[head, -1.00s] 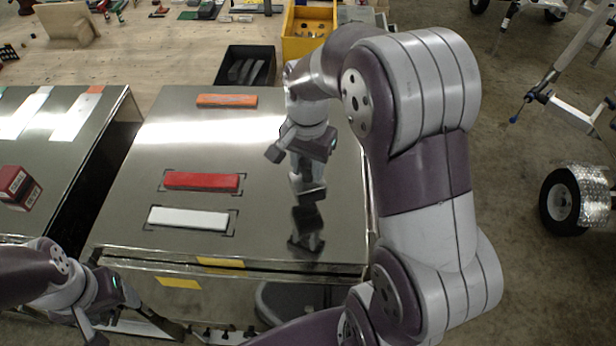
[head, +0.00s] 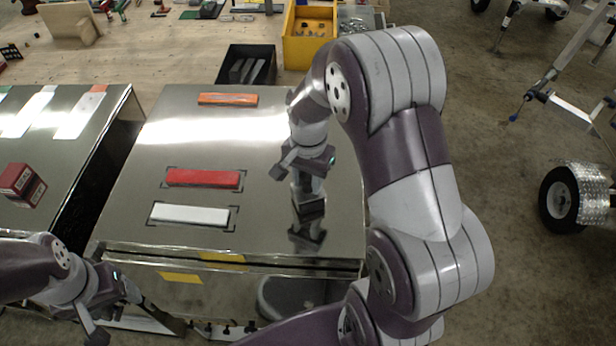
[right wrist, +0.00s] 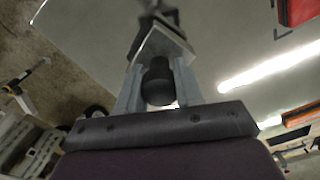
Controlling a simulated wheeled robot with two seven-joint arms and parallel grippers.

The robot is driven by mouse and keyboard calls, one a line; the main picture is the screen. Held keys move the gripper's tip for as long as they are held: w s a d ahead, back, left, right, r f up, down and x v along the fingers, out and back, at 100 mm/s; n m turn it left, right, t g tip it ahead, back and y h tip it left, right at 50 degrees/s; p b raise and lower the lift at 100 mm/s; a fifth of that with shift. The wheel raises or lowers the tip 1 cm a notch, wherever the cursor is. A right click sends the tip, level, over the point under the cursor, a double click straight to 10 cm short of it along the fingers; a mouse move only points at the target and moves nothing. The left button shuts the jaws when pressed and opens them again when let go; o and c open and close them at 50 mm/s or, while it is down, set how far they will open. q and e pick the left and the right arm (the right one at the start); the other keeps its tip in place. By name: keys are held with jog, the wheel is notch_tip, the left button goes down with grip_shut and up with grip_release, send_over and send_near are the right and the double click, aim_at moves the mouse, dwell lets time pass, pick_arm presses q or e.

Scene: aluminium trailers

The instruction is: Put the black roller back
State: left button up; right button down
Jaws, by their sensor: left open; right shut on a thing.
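The black roller (right wrist: 157,85) is a short dark cylinder between the two fingers of my right gripper (right wrist: 158,92) in the right wrist view. My right gripper is shut on it. In the head view my right gripper (head: 309,203) points down over the right part of a shiny metal top (head: 270,155), with its dark reflection below; the roller is hard to make out there. A black bin (head: 231,74) with several dark, long pieces in it stands behind the metal top. My left gripper (head: 112,312) is open at the lower left, near the front edge, away from the roller.
A red bar (head: 203,178), a white bar (head: 189,215) and an orange bar (head: 228,99) lie on the metal top. A yellow bin (head: 305,50) stands right of the black bin. A red box (head: 22,186) is on the left metal top. The middle right of the top is clear.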

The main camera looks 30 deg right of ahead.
jog(key=c, duration=0.7)
grip_release()
jog(key=shift+s+f, duration=0.15)
jog(key=shift+f, duration=0.15)
jog(key=shift+c, duration=0.2)
jog(key=shift+w+d, duration=0.1)
jog(key=shift+w, duration=0.1)
notch_tip(320, 180, up, 6)
jog(key=shift+w+r+b, duration=0.15)
jog(key=shift+r+b, duration=0.05)
jog(key=shift+b, duration=0.3)
notch_tip(320, 180, up, 7)
jog(key=p, duration=0.4)
jog(key=s+a+f+n+t, duration=0.1)
jog(key=s+a+f+n, duration=0.4)
jog(key=s+n, duration=0.4)
jog(key=shift+s+a+f+n, duration=0.2)
jog(key=shift+a+f+n, duration=0.1)
jog(key=shift+f+n, duration=0.65)
jog(key=shift+w, duration=0.1)
